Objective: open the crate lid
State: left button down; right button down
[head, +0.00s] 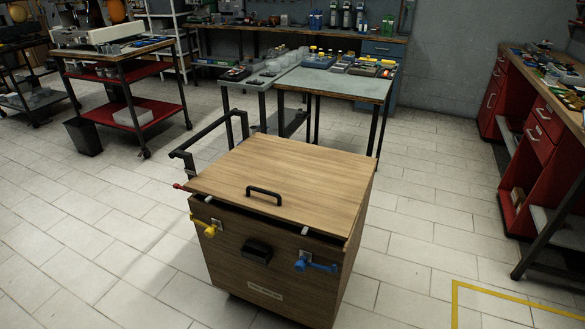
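The wooden crate (275,268) stands on the tiled floor in the middle foreground of the head view. Its flat lid (290,170) covers the top, with a dark gap showing under the lid's front edge. A black bar handle (264,194) is fixed on the lid near that edge. On the front face are a yellow latch-like lever (206,229) at the left, a blue one (313,264) at the right, and a black block-shaped fitting (257,250) between them. A small red end (180,186) sticks out at the left corner. Neither of my grippers is in view.
A black tube frame (205,136) rises at the crate's left back. A grey-topped table (335,84) with bottles and trays stands behind it. Red shelving carts (130,75) are at the left, red cabinets (525,140) at the right. The floor around the crate's front is clear.

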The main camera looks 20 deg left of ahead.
aim_at(318, 189)
jog(key=i+j+u, duration=0.55)
jog(key=i+j, duration=0.1)
jog(key=i, duration=0.05)
